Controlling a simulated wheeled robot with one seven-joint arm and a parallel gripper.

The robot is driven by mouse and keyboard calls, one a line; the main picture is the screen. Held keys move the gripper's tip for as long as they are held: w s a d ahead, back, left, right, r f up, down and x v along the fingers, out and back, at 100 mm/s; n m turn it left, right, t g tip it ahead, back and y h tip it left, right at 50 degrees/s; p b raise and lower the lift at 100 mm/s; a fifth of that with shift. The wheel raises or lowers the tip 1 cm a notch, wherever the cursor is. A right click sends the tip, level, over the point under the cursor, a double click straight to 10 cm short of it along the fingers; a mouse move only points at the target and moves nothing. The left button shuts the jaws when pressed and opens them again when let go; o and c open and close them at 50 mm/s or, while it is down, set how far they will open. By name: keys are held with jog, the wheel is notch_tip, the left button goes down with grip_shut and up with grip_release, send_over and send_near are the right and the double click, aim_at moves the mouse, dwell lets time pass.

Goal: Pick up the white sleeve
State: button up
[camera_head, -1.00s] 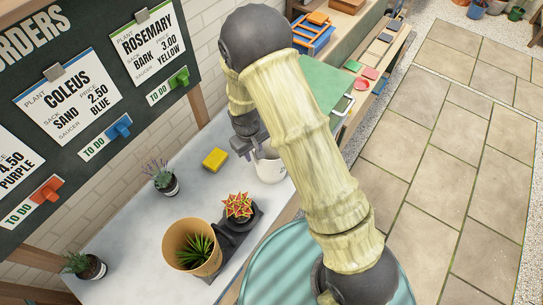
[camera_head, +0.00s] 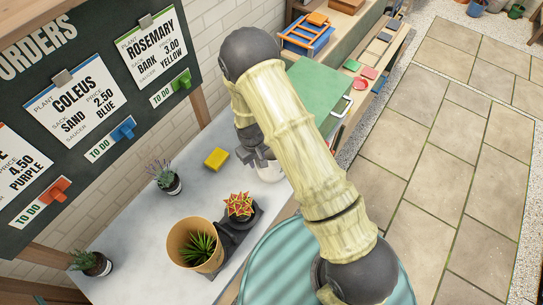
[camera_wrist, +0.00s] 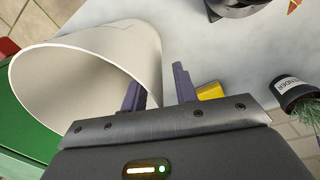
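The white sleeve (camera_head: 269,173) stands on the pale worktop near its front edge, partly hidden by my arm. In the wrist view the sleeve (camera_wrist: 85,62) is a large open tube at the left, its rim towards the camera. My gripper (camera_head: 259,161) is at the sleeve's top. In the wrist view my gripper's (camera_wrist: 160,90) two dark fingers are apart. The left finger overlaps the sleeve's rim, and the right finger is outside the sleeve. The near wall appears to lie between them; contact cannot be told.
A yellow sponge-like block (camera_head: 216,159) lies left of the sleeve. A lavender pot (camera_head: 166,178), a red-leaved plant (camera_head: 239,206) on a dark stand and a tan pot with a spiky plant (camera_head: 197,246) stand nearby. A green surface (camera_head: 322,92) lies behind.

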dwell(0.4)
grip_shut()
jog(key=shift+r, duration=0.1)
notch_tip(320, 180, up, 10)
jog(key=b, duration=0.3)
jog(key=shift+b, duration=0.35)
dwell(0.5)
